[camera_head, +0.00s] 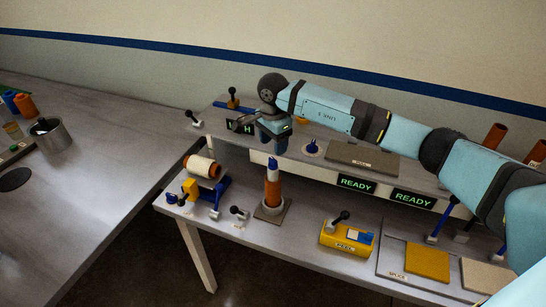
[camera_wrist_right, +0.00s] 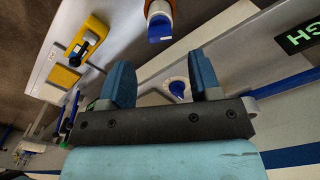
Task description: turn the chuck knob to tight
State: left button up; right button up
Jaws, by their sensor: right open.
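A blue knob (camera_head: 312,147) on a round white dial sits on the raised back shelf. I take it for the chuck knob; its markings are too small to read. In the right wrist view the blue knob (camera_wrist_right: 177,88) shows beyond and between my fingers, nearer one of them, untouched. My right gripper (camera_head: 275,141) points down over the shelf, left of the knob in the head view. Its blue fingers (camera_wrist_right: 162,76) are apart with nothing between them. My left gripper is not in view.
An orange cylinder with a blue top (camera_head: 272,185) stands on the lower bench in front of the gripper. A grey plate (camera_head: 362,158) lies right of the knob. Two READY signs (camera_head: 357,185) line the shelf front. A yellow box with a black lever (camera_head: 346,236) is nearer.

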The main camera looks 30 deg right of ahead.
aim_at(273, 159)
notch_tip(273, 159, down, 7)
jog(key=shift+p, duration=0.75)
jog(key=c, duration=0.9)
